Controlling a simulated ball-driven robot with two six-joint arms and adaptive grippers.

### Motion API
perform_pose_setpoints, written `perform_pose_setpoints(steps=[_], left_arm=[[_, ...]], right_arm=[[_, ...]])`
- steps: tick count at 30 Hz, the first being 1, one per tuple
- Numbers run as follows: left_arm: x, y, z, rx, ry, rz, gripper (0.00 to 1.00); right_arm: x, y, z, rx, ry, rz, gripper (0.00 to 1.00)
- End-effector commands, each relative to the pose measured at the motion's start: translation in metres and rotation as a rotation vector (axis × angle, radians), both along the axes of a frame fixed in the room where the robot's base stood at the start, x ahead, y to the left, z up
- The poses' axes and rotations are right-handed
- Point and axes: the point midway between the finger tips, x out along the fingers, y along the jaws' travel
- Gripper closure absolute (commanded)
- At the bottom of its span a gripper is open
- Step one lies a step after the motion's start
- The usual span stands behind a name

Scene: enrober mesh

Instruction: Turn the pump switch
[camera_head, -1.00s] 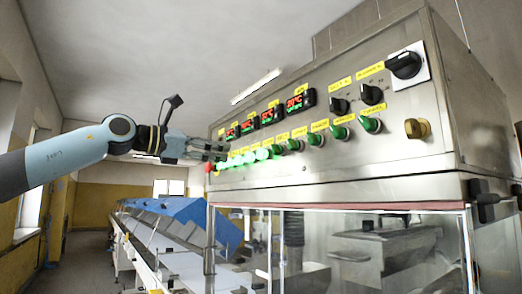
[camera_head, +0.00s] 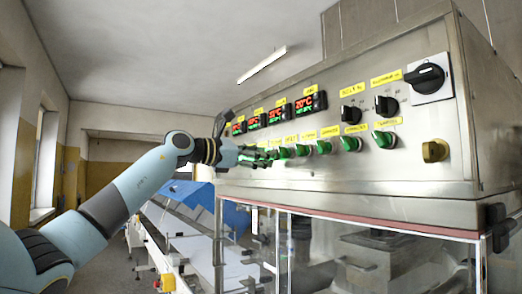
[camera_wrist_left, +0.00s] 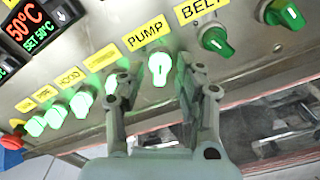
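The pump switch (camera_wrist_left: 158,66) is a brightly lit green knob under the yellow PUMP label (camera_wrist_left: 147,32) in the left wrist view. My left gripper (camera_wrist_left: 157,82) is open, with one finger on each side of the switch as seen from the wrist. I cannot tell whether a finger touches the knob. In the head view my left gripper (camera_head: 258,155) is at the left part of the panel's green switch row, and the fingers hide the switches there. My right gripper is not in view.
The unlit belt switch (camera_wrist_left: 216,41) is close to the right finger. Several lit green switches (camera_wrist_left: 81,104) stand left of the pump switch. The steel panel (camera_head: 330,170) also carries red temperature displays (camera_head: 310,104), black knobs (camera_head: 386,105) and a large black rotary switch (camera_head: 424,78).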

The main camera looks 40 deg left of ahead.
Motion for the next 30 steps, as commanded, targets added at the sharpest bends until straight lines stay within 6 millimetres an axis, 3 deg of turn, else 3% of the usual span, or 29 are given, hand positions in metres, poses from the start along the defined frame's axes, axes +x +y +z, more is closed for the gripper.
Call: perform_pose_setpoints(steps=[7, 15, 30], left_arm=[[0.0008, -0.0003, -0.0007, 0.000, 0.000, 0.000, 0.65], [0.0006, -0.0002, -0.0004, 0.000, 0.000, 0.000, 1.00], [0.0005, -0.0001, 0.0005, -0.054, 0.021, 0.000, 1.00]], right_arm=[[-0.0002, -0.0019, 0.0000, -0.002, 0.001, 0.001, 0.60], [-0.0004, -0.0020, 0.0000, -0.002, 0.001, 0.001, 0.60], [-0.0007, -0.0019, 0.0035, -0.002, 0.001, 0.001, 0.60]])
